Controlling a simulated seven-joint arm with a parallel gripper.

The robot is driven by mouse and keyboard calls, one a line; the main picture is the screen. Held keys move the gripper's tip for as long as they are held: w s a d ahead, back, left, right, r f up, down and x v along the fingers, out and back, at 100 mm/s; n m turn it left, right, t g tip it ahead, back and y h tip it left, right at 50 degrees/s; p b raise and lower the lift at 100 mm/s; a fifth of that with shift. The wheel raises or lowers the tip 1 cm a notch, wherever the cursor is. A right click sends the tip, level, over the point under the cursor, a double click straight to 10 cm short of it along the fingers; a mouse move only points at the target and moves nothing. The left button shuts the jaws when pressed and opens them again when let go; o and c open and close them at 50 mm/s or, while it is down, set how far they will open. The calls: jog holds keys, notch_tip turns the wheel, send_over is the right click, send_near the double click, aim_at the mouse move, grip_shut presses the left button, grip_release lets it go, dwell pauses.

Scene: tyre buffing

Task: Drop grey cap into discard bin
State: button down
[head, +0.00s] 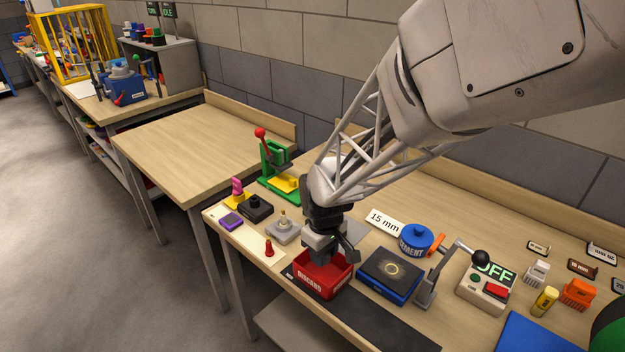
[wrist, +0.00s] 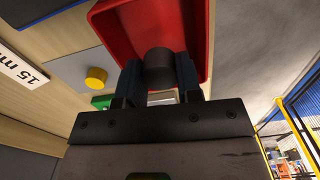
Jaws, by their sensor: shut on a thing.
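The red discard bin (head: 322,289), with white lettering on its sides, stands near the front edge of the bench. My gripper (head: 325,256) points down at the bin's opening, its fingertips low over or just inside it. In the wrist view the fingers are shut on a dark grey cap (wrist: 158,64), a short round piece held between them. The red bin (wrist: 117,22) lies behind the cap in that view, its walls around it. In the head view the cap is hidden by the gripper and the bin wall. I cannot tell the gap to the bin floor.
A blue tray with a dark top (head: 388,276) stands close right of the bin, near a blue cement pot (head: 417,238) and a lever (head: 428,285). A small red peg (head: 269,249) and a grey block with a post (head: 284,230) stand to the left. A green press (head: 277,172) is behind.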

jog(key=shift+f, duration=0.15)
jog(key=c, duration=0.7)
grip_release()
jog(key=shift+r, duration=1.55)
jog(key=shift+r, duration=0.1)
jog(key=shift+r, duration=3.9)
